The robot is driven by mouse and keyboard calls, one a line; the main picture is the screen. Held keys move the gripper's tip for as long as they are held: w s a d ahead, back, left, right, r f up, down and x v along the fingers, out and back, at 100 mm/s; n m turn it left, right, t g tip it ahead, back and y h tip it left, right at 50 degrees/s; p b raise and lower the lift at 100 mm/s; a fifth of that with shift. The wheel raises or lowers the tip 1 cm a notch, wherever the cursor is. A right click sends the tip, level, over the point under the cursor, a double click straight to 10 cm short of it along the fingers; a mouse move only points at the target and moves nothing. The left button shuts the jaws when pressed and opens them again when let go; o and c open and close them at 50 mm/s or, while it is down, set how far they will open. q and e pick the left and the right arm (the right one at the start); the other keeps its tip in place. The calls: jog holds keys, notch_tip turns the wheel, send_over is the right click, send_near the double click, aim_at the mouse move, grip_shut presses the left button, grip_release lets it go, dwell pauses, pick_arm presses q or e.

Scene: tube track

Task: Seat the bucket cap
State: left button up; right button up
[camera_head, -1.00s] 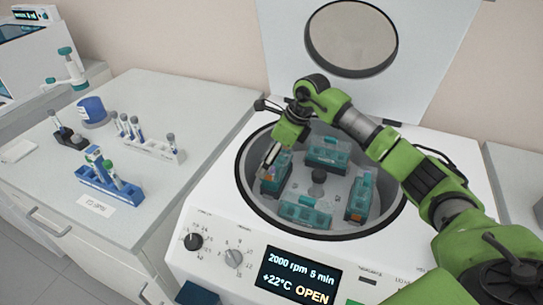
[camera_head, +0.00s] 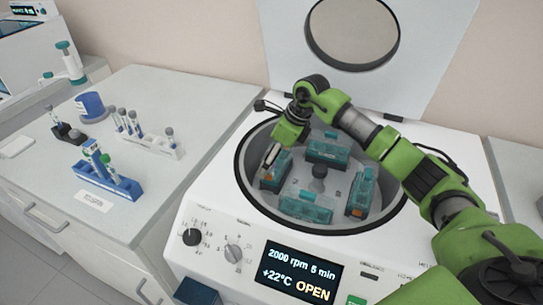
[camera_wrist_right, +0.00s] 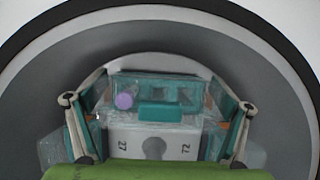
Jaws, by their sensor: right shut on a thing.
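My right gripper (camera_head: 271,158) reaches down into the left side of the open centrifuge bowl. Its fingers are shut on the two sides of a clear teal bucket cap (camera_wrist_right: 160,112), seen close in the right wrist view, where the gripper (camera_wrist_right: 160,104) spans it. The cap lies at the left bucket (camera_head: 271,182); whether it sits flush on the rim cannot be told. A purple round tube top (camera_wrist_right: 124,101) shows through the cap. A pale face marked 27 and 72 (camera_wrist_right: 153,143) with a keyhole-shaped notch is below it. My left gripper is not in view.
Other teal buckets stand at the far side (camera_head: 327,150), near side (camera_head: 305,208) and right (camera_head: 362,192) of the bowl around a central hub (camera_head: 319,172). The lid (camera_head: 352,35) is raised. A blue tube rack (camera_head: 106,183) and white rack (camera_head: 150,145) are on the left bench.

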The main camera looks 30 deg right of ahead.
jog(key=shift+f, duration=0.15)
jog(key=shift+f+b, duration=0.3)
jog(key=shift+b, duration=0.05)
dwell(0.3)
jog(key=o, duration=0.8)
jog(key=v, duration=1.2)
